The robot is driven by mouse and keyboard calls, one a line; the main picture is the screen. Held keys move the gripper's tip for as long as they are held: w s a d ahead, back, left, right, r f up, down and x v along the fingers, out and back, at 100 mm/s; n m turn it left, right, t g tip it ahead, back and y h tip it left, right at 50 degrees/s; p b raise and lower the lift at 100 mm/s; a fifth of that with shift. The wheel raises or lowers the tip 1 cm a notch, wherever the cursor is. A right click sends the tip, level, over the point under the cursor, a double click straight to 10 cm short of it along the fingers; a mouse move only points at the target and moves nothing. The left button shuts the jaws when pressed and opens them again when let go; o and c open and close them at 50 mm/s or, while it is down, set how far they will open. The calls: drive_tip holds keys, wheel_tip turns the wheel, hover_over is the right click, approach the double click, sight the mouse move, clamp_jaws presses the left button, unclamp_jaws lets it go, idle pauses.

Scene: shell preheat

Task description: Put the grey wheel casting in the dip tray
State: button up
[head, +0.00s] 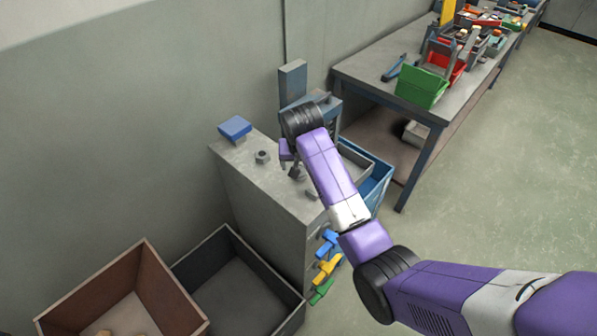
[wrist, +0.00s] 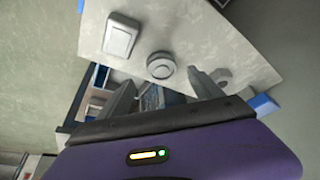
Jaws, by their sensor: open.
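The grey wheel casting (wrist: 161,66) is a round, ringed piece on the pale cabinet top in the wrist view. My gripper (wrist: 162,80) is open, and the casting shows between and just beyond its fingertips; I cannot tell how far apart they are. In the head view my gripper (head: 293,171) points down over the cabinet top and hides the casting. A shallow grey tray (head: 356,160), which looks like the dip tray, lies to the right of the cabinet, partly behind my arm.
On the cabinet top (head: 240,165) stand a hexagonal grey piece (head: 262,157), a blue-topped block (head: 235,128) and a squarish pale piece (wrist: 121,36). A blue bin (head: 379,183) stands on the right. Open boxes (head: 235,250) stand below left. A workbench (head: 385,75) stands behind.

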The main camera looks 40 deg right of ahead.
drive_tip(key=shift+p+x, duration=0.55)
drive_tip(key=shift+x, duration=1.85)
drive_tip(key=shift+w+a+r, duration=0.1)
drive_tip(key=shift+w, duration=0.05)
drive_tip(key=c, duration=1.5)
clamp_jaws()
drive_tip(key=shift+r, duration=0.1)
